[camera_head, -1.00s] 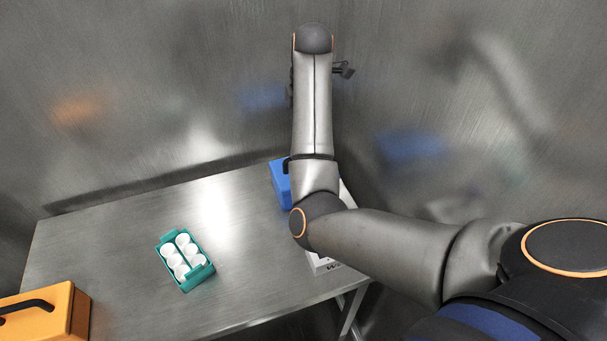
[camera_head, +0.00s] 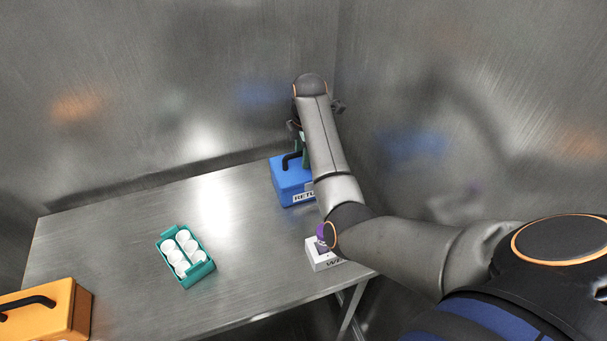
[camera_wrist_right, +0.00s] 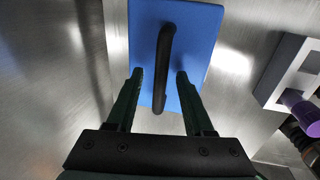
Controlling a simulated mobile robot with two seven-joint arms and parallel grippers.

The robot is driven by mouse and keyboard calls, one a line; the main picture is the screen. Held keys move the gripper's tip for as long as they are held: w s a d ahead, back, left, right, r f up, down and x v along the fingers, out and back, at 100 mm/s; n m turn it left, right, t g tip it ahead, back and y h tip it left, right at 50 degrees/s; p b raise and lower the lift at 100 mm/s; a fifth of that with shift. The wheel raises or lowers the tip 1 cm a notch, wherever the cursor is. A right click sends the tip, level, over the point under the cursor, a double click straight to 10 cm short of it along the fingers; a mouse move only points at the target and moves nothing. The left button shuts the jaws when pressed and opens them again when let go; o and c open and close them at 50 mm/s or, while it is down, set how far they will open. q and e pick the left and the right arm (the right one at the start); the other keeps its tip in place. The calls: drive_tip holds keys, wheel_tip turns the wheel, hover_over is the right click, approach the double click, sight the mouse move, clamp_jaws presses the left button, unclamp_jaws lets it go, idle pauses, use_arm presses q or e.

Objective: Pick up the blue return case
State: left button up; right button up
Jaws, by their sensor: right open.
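The blue return case (camera_head: 291,184) stands at the back right of the metal table, with a black handle on top and a label on its front. In the right wrist view the blue case (camera_wrist_right: 207,45) lies below the fingers, and its black handle (camera_wrist_right: 166,60) runs lengthwise between them. My right gripper (camera_wrist_right: 160,75) is open, one finger on each side of the handle with gaps on both sides. In the head view my right arm hides part of the case and most of the right gripper (camera_head: 303,150). My left gripper is not in view.
A white labelled block (camera_head: 322,260) with a purple item (camera_head: 322,236) stands just in front of the case, close to my right arm. A teal rack (camera_head: 188,283) of white-capped containers and an orange case (camera_head: 65,312) stand further left. Metal walls are close behind and right.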

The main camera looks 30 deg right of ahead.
drive_tip(key=shift+f, duration=0.3)
drive_tip(key=shift+c, duration=0.4)
drive_tip(key=c, duration=0.7)
clamp_jaws()
drive_tip(key=shift+w+r, duration=0.1)
drive_tip(key=shift+r, duration=0.05)
